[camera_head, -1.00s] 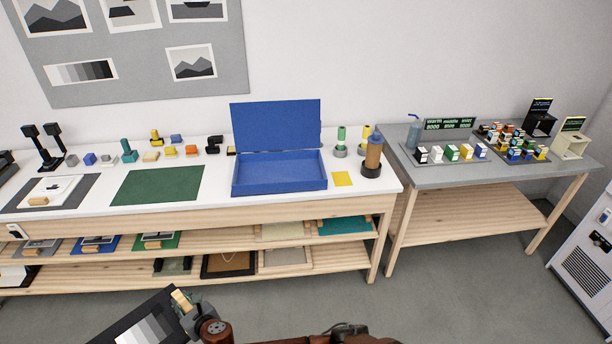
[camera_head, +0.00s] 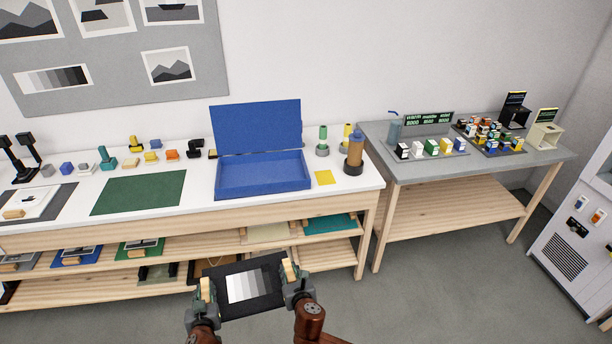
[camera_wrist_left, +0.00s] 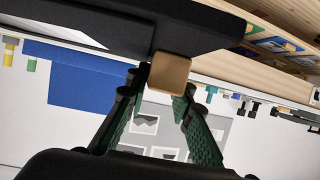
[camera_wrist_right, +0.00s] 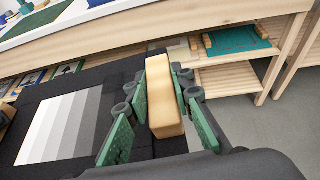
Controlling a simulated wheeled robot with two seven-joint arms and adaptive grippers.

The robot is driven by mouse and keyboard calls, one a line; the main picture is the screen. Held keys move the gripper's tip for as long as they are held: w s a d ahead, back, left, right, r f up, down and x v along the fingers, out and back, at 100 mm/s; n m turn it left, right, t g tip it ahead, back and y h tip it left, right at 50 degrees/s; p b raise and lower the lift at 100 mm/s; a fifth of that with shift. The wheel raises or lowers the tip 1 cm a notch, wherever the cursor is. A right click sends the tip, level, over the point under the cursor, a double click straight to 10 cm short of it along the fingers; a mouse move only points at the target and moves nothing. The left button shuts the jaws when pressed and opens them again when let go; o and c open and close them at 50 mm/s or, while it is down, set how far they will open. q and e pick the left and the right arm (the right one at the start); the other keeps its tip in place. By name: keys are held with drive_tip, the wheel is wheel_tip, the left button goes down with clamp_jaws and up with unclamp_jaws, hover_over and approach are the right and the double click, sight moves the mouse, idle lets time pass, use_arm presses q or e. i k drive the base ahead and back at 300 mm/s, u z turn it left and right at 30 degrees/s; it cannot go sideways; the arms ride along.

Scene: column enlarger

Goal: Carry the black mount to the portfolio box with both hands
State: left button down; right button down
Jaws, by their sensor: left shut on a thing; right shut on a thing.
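The black mount (camera_head: 246,309) carries a print of grey steps and has a wooden block at each side. My left gripper (camera_head: 206,292) is shut on the left wooden block, which also shows in the left wrist view (camera_wrist_left: 170,75). My right gripper (camera_head: 292,277) is shut on the right block, seen in the right wrist view (camera_wrist_right: 163,100). The mount is held in front of the bench, lower than its top, over the floor. The blue portfolio box (camera_head: 265,187) stands on the bench with its lid raised at the back; its tray looks empty.
The white bench (camera_head: 200,205) has a green mat (camera_head: 140,193) left of the box. A yellow square (camera_head: 324,178) and a brown bottle (camera_head: 354,155) are to its right. Lower shelves hold boards. A grey table (camera_head: 470,172) stands further right. Grey floor between is clear.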

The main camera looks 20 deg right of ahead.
sight(263, 177)
drive_tip(key=z, duration=0.25)
drive_tip(key=i, duration=1)
